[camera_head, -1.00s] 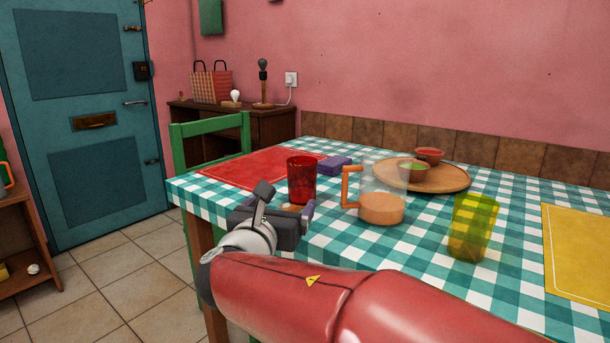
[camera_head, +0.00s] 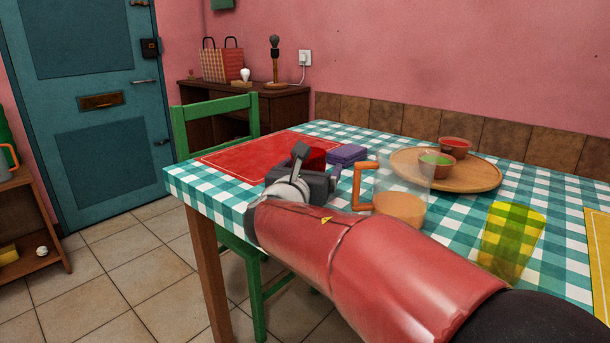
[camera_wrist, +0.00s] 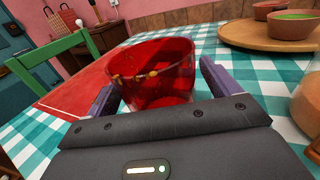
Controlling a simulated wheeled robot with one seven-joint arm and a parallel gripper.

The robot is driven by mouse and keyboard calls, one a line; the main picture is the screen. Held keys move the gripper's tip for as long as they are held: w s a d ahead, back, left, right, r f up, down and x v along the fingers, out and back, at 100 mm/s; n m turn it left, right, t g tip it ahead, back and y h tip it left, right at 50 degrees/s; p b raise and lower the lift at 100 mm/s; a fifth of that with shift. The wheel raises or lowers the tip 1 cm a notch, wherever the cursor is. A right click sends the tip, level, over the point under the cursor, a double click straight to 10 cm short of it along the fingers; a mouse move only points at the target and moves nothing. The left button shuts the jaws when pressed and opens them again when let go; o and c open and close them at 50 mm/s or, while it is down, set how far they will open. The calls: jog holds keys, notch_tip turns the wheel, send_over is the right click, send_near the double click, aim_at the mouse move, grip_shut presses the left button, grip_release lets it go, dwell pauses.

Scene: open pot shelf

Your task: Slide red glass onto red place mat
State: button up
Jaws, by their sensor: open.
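The red glass (camera_wrist: 155,75) stands upright between the two spread fingers of my gripper (camera_wrist: 160,92) in the wrist view. The fingers are open, with one on each side of the glass; I cannot tell whether either touches it. In the head view only the upper part of the red glass (camera_head: 312,157) shows past my gripper (camera_head: 312,172). The red place mat (camera_head: 245,160) lies flat on the checked tablecloth, left of and beyond the glass. The mat also shows in the wrist view (camera_wrist: 75,95). The base of the glass is mostly hidden.
A pitcher with an orange handle (camera_head: 362,188) stands close to the right of my gripper. A wooden tray (camera_head: 480,177) with bowls, a yellow glass (camera_head: 508,243) and a yellow mat (camera_head: 599,262) are farther right. A green chair (camera_head: 215,108) is at the left.

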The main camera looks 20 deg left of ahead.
jog(key=shift+w, duration=0.3)
jog(key=c, duration=1.2)
jog(key=shift+w+a+r+p, duration=0.1)
jog(key=shift+w+a+p, duration=0.5)
jog(key=shift+a, duration=0.5)
jog(key=shift+w+a+p, duration=0.45)
jog(key=shift+a+p, duration=0.4)
jog(key=shift+a, duration=0.2)
jog(key=shift+w+a+r+p, duration=0.1)
jog(key=shift+w+a+p, duration=0.5)
jog(key=shift+a, duration=0.5)
jog(key=shift+w+a+p, duration=0.35)
jog(key=shift+a+p, duration=0.45)
jog(key=shift+a, duration=0.1)
jog(key=shift+w+a+p, duration=0.4)
jog(key=shift+a+p, duration=0.4)
jog(key=shift+a, duration=0.1)
jog(key=shift+w+a+p, duration=0.35)
jog(key=shift+a+p, duration=0.45)
jog(key=shift+a, duration=0.1)
jog(key=shift+w+a+f, duration=0.15)
jog(key=shift+a, duration=0.1)
jog(key=shift+w+a, duration=0.55)
jog(key=shift+a, duration=0.55)
jog(key=shift+w+a, duration=0.5)
jog(key=shift+a, duration=0.65)
jog(key=shift+w+a, duration=0.55)
jog(key=shift+a, duration=0.55)
